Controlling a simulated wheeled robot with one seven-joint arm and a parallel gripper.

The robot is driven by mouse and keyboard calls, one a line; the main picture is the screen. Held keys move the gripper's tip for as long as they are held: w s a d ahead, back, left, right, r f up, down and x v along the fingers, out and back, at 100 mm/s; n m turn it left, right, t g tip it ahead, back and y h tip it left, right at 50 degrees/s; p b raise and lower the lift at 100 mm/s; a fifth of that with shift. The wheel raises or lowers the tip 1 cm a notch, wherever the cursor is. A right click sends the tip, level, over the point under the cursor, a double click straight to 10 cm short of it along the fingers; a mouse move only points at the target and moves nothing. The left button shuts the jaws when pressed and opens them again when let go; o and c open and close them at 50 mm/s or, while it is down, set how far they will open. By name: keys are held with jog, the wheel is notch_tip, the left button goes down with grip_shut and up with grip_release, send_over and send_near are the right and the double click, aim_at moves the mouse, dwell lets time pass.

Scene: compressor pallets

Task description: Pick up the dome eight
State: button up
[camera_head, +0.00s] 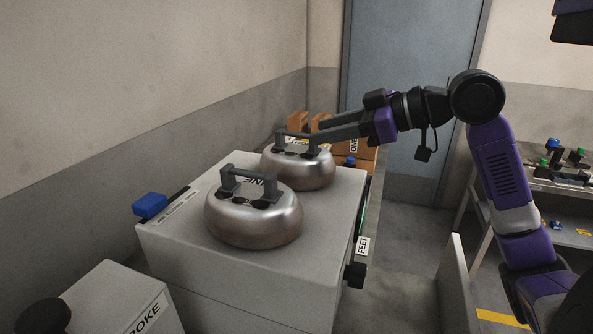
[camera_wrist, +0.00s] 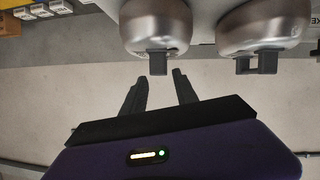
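Two rounded metal domes with dark grey bar handles sit on a pale grey box: a far dome (camera_head: 305,172) and a near dome (camera_head: 253,222). No number is readable on either, so I cannot tell which is dome eight. My gripper (camera_head: 317,132) is open, its two fingers pointing left at the far dome's handle. In the wrist view my gripper (camera_wrist: 159,77) shows apart, empty fingers. One dome (camera_wrist: 157,28) lies straight ahead, its handle (camera_wrist: 158,62) just beyond the fingertips and near the gap. The other dome (camera_wrist: 263,25) is to the right.
The grey box (camera_head: 170,245) carries a partly hidden label ending in "NE" and a blue block (camera_head: 150,205) at its left. Cardboard boxes (camera_head: 365,155) stand behind. Another grey box (camera_head: 120,300) is front left. A shelf (camera_head: 560,185) with small parts is right.

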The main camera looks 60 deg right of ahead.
aim_at(297, 134)
jog(key=x, duration=0.2)
jog(key=p+x, duration=0.1)
jog(key=x, duration=0.1)
jog(key=p+x, duration=0.1)
jog(key=x, duration=0.1)
jog(key=shift+w+r, duration=0.15)
jog(key=shift+r, duration=0.15)
jog(key=shift+w+f, duration=0.25)
jog(key=shift+w, duration=0.15)
grip_shut()
jog(key=shift+r, duration=0.1)
dwell(0.7)
